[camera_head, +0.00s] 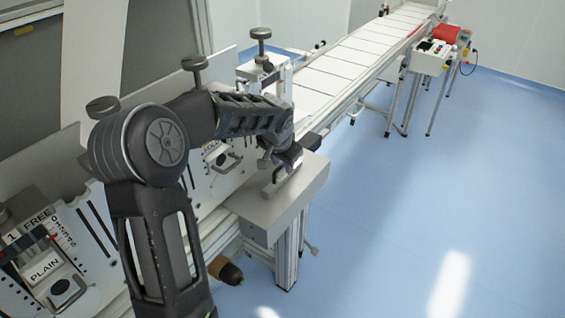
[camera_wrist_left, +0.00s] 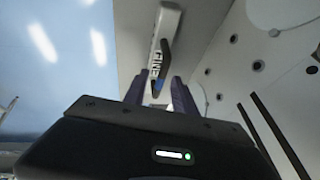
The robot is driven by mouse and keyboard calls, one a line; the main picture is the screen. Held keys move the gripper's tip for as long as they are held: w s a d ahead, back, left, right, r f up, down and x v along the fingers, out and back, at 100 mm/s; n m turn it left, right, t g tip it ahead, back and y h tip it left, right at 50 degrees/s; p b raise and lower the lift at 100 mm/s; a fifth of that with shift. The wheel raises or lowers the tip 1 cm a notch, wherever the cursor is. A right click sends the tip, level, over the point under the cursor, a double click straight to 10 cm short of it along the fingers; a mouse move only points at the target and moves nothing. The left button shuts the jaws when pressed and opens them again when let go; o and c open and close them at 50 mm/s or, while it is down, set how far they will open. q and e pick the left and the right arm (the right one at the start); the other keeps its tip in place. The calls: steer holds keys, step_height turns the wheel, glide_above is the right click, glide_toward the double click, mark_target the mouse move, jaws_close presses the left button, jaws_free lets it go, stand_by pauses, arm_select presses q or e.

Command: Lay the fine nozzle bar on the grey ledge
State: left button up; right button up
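The fine nozzle bar (camera_wrist_left: 170,22) is a pale bar with lettering that seems to read FINE and a dark handle. It lies along the grey ledge (camera_wrist_left: 128,40) in the left wrist view. In the head view the ledge (camera_head: 262,211) is a grey block, and part of the bar (camera_head: 272,188) shows on its top, partly hidden by my gripper. My left gripper (camera_head: 282,161) is low over the ledge. In the left wrist view its fingers (camera_wrist_left: 160,88) stand on either side of the bar's near part, apart from each other with a gap. My right gripper is out of view.
A slanted pale panel beside the ledge carries a plate marked PLAIN (camera_head: 45,268) and knobs. A long white conveyor (camera_head: 345,62) runs to the back. A control box (camera_head: 431,56) stands at back right. The blue floor (camera_head: 440,190) right of the ledge is clear.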

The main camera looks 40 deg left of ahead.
arm_select(q)
steer(key=shift+r, duration=0.15)
steer(key=b+v, duration=0.1)
steer(key=v, duration=1.1)
stand_by(0.6)
steer(key=s+d+f+g+h, duration=0.1)
steer(key=s+d+f+h, duration=0.15)
steer(key=d+f, duration=1.1)
steer(key=s+d+f+g+h, duration=0.1)
steer(key=d+f+h, duration=0.2)
steer(key=d+f, duration=1)
steer(key=s+d+f+n+g, duration=0.1)
steer(key=s+d+f, duration=0.2)
steer(key=s+f, duration=0.5)
steer(key=s+d+f+n, duration=0.1)
steer(key=s+d+f, duration=0.3)
steer(key=s+f, duration=0.5)
steer(key=s+h, duration=0.1)
steer(key=s, duration=0.3)
steer(key=shift+d+g, duration=0.2)
steer(key=shift+g, duration=0.2)
